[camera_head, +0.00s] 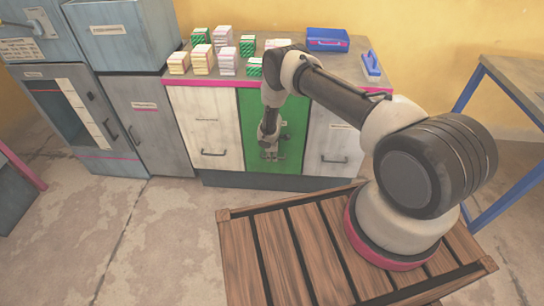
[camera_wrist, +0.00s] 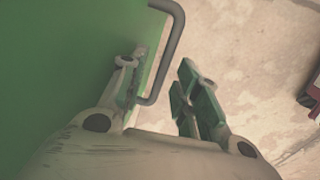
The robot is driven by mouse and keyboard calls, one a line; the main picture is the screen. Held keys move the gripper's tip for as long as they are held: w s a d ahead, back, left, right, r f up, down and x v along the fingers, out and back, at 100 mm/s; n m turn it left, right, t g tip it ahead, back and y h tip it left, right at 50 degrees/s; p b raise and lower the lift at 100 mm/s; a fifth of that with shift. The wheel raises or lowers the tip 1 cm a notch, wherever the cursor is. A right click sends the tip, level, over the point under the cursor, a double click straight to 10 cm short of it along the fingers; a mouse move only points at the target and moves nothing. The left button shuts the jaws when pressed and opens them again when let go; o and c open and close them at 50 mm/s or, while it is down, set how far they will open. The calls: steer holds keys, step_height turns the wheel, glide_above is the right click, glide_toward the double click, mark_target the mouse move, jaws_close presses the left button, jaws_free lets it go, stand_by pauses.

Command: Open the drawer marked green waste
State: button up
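The green drawer front (camera_head: 292,140) is in the middle of the low cabinet and looks closed, flush with its white neighbours. My arm covers part of it, and I cannot read its marking. My gripper (camera_head: 271,154) points down in front of its lower part. In the wrist view my gripper (camera_wrist: 160,88) is open, one finger near the green front (camera_wrist: 60,60) and the other farther out. The grey bar handle (camera_wrist: 174,50) stands off that front, its near end between the fingers. I cannot tell whether either finger touches it.
White drawers flank it at left (camera_head: 206,130) and right (camera_head: 332,140). Paper stacks (camera_head: 202,58) and a blue tray (camera_head: 327,39) are on the top. A grey cabinet (camera_head: 147,125) adjoins at left. A table (camera_head: 520,85) stands at right. The floor before the drawer is clear.

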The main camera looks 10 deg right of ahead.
steer(key=shift+f, duration=0.4)
jaws_close()
steer(key=shift+s+a, duration=0.1)
